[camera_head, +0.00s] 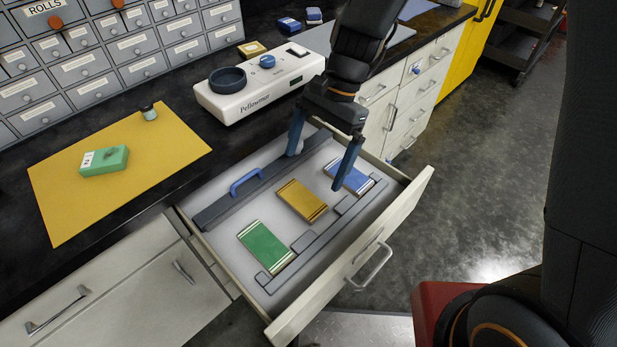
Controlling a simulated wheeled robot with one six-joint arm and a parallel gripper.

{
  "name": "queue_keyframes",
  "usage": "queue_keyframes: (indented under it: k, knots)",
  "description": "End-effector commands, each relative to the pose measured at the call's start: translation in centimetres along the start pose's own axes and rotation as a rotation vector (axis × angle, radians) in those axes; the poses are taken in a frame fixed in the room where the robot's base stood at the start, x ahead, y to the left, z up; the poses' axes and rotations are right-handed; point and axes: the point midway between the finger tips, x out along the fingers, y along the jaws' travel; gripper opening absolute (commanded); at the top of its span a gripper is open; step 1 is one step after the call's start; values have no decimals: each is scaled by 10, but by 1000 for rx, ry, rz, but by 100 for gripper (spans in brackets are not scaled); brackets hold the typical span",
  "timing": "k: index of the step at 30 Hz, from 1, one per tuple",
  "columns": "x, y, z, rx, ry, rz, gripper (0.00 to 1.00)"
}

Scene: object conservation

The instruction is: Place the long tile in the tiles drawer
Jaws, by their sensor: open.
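The open drawer (410,205) holds three flat tiles lying on its pale floor: a green tile (264,246) at the near left, a yellow tile (302,200) in the middle and a blue tile (347,176) at the far right. I cannot tell for sure which one the task calls the long tile. My gripper (316,170) is open, with its two blue fingers pointing down over the far end of the drawer. One finger is in front of part of the blue tile. Nothing shows between the fingers. Whether a fingertip touches anything is unclear.
A grey bar with a blue handle (247,182) lies along the drawer's back side, and a stepped grey strip (320,240) along its front. On the counter are a white Pelisense device (258,92), a yellow mat (130,200), a green box (104,160) and a small jar (149,112).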

Motion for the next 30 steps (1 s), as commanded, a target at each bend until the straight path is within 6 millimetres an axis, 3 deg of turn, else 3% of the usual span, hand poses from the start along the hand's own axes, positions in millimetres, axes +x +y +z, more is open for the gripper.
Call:
queue_keyframes:
  k: [6, 13, 16, 20, 24, 27, 30]
  knots:
    - [-28, 0, 0, -1, 1, -1, 100]
    - [-34, 1, 0, -1, 1, 1, 100]
    - [-39, 12, -7, -31, 25, -4, 100]
    - [-55, 60, -34, -178, 127, -3, 100]
    - [-72, 128, -61, -407, 268, 33, 100]
    - [-79, 165, -72, -549, 347, 71, 100]
    - [-82, 190, -76, -648, 393, 104, 100]
